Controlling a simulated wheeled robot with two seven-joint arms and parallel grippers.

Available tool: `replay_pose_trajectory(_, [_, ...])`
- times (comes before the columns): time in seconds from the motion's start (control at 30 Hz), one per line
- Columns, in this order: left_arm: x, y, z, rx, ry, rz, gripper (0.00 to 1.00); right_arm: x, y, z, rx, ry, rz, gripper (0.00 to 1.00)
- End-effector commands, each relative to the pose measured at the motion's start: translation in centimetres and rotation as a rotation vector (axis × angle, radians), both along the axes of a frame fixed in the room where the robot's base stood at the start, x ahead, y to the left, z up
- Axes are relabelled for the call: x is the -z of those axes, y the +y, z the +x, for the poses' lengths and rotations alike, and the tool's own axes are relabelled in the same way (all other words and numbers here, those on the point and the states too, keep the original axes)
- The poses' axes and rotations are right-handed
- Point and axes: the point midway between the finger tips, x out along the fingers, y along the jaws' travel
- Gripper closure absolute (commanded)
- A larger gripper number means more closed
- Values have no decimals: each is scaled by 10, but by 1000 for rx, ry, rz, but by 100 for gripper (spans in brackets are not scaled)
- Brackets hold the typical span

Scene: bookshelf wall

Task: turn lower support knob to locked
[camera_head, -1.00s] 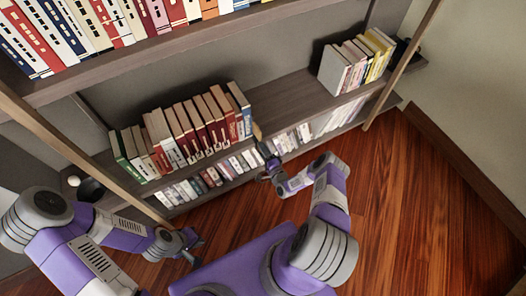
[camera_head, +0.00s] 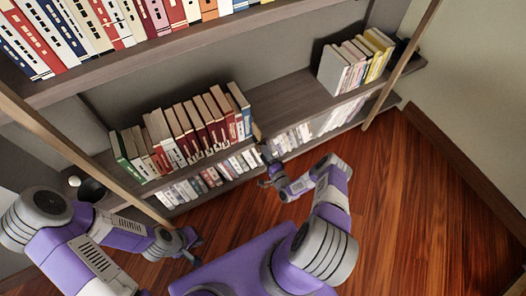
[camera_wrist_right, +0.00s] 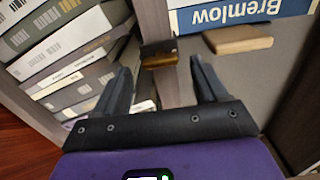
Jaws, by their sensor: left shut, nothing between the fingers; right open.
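A small brown, brass-like block (camera_wrist_right: 158,54), which looks like the lower support knob, sits on the front edge of a grey-brown shelf board in the right wrist view. I cannot read its setting. My right gripper (camera_wrist_right: 160,66) is open, with one finger on each side of the block's line. The block appears just ahead of the fingertips, and I see no clear contact. In the head view my right gripper (camera_head: 264,160) is at the shelf front, below the right end of the book row. My left gripper (camera_head: 194,241) is shut and empty, low over the floor at the left.
A tan wooden piece (camera_wrist_right: 238,39) lies by the blue "Bremlow" book (camera_wrist_right: 228,14). Grey books (camera_wrist_right: 70,65) fill the other side of the board. A row of books (camera_head: 180,135) stands on the middle shelf. The wooden floor (camera_head: 400,200) at right is clear.

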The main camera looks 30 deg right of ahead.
Motion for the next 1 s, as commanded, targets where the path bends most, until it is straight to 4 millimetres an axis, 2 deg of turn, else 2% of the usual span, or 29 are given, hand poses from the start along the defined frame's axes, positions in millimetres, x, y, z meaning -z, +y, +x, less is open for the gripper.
replay_pose_trajectory(0.2, [-12,0,0,0,0,0,100,-1,0,-38,2,3,3,28])
replay_pose_trajectory(0.33, [-14,0,0,0,0,0,100,-1,0,-50,1,2,1,28])
replay_pose_trajectory(1.0, [-15,0,0,0,0,0,100,-2,1,-52,-4,8,-4,28])
